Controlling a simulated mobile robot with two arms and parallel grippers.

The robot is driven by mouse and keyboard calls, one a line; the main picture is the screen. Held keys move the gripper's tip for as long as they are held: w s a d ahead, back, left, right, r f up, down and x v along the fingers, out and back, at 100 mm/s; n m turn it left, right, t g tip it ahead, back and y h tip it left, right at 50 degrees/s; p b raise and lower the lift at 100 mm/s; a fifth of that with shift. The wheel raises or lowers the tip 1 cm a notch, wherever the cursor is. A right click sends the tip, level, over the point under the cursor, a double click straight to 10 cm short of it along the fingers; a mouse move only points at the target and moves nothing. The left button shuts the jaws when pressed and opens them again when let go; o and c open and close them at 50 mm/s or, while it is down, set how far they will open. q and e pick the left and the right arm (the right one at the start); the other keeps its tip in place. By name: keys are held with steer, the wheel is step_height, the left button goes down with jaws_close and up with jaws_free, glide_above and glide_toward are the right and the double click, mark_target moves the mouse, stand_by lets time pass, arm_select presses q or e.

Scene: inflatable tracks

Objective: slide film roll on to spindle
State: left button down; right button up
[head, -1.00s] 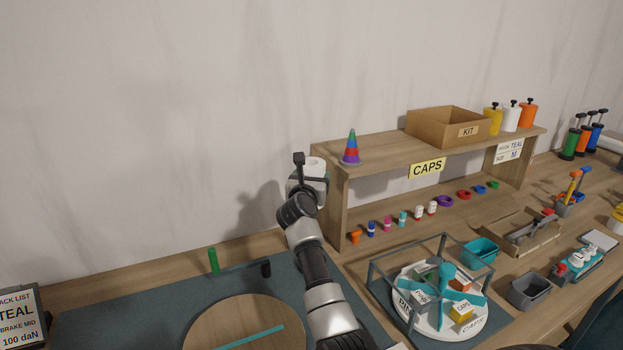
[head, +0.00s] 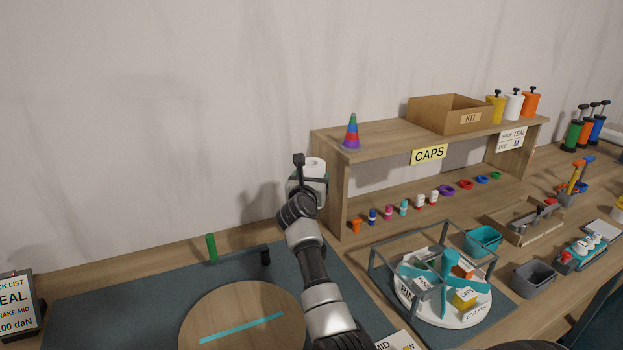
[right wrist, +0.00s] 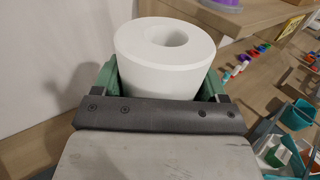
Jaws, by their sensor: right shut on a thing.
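My right gripper (head: 305,182) is raised beside the left end of the wooden shelf. It is shut on a white film roll (right wrist: 165,62), held between green fingers in the right wrist view. The roll's centre hole faces up toward the camera, and the roll also shows in the head view (head: 314,168). A green upright peg (head: 211,247), which may be the spindle, stands at the back of the blue-grey mat, to the left of and below the gripper. The roll is apart from it. My left gripper is out of view.
A wooden disc (head: 240,318) with a teal strip lies on the mat (head: 110,310). A short black post (head: 265,257) stands near the peg. The shelf (head: 385,142) holds a striped cone (head: 351,134) and caps. A framed carousel (head: 443,287) stands right.

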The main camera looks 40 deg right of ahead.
steer(key=shift+f+b, duration=3.4)
steer(key=shift+f, duration=1.05)
steer(key=shift+f, duration=0.3)
step_height(320, 180, down, 4)
steer(key=b, duration=0.4)
steer(key=shift+s+f, duration=0.1)
